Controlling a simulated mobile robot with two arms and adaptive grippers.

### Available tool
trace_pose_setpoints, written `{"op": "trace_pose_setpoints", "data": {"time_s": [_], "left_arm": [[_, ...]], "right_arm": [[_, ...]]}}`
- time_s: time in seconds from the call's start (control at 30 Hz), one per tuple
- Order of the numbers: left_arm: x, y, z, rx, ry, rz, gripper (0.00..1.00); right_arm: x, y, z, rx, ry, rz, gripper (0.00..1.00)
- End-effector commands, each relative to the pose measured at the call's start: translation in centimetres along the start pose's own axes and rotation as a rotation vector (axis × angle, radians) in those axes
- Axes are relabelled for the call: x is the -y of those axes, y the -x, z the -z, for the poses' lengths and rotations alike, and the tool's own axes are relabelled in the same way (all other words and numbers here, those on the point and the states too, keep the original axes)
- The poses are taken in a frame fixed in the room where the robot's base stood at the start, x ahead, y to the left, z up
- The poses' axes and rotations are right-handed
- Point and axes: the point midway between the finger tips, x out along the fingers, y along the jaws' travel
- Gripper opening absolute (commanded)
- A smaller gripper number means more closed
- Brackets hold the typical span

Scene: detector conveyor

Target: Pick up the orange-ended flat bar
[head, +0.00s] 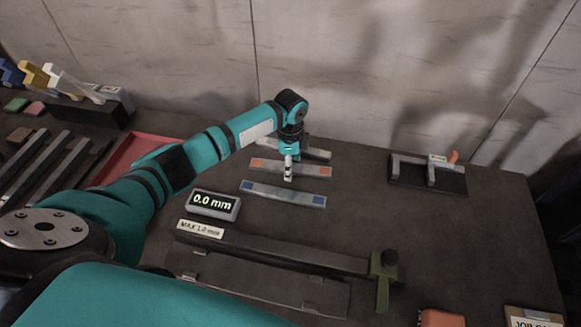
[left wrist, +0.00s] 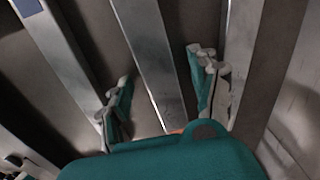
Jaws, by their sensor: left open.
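The orange-ended flat bar (head: 265,164) is grey metal with an orange patch near each end. It lies on the dark table in the head view, between a blue-ended bar (head: 284,194) and another grey bar (head: 312,153) behind. My left gripper (head: 288,172) is over its middle, pointing down. In the left wrist view the bar (left wrist: 150,62) runs between the two spread fingers of my left gripper (left wrist: 160,82), one on each side, with a bit of orange showing low down. The gripper is open and holds nothing. I cannot tell how far above the table the fingertips are.
A display reading 0.0 mm (head: 213,204) and a long dark gauge with a green end clamp (head: 384,268) lie in front. A dark stand (head: 428,178) is at the right and a red tray (head: 128,157) at the left.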

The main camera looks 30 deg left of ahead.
Motion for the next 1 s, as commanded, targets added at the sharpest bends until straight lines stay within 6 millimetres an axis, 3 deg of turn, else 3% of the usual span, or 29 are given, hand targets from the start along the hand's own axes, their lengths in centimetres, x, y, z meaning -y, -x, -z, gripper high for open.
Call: {"op": "trace_pose_setpoints", "data": {"time_s": [0.07,0.53,1.0], "left_arm": [[0.00,0.01,0.01,0.000,0.000,0.000,0.60],[0.01,0.07,0.00,0.000,0.000,0.000,0.00],[0.18,0.45,0.08,-0.003,0.000,0.005,0.00]], "right_arm": [[0.02,-0.01,-0.09,0.002,0.000,0.000,0.40],[0.07,-0.01,-0.23,0.004,-0.001,0.001,0.40],[0.34,-0.03,-0.21,0.003,-0.001,0.004,0.40]]}}
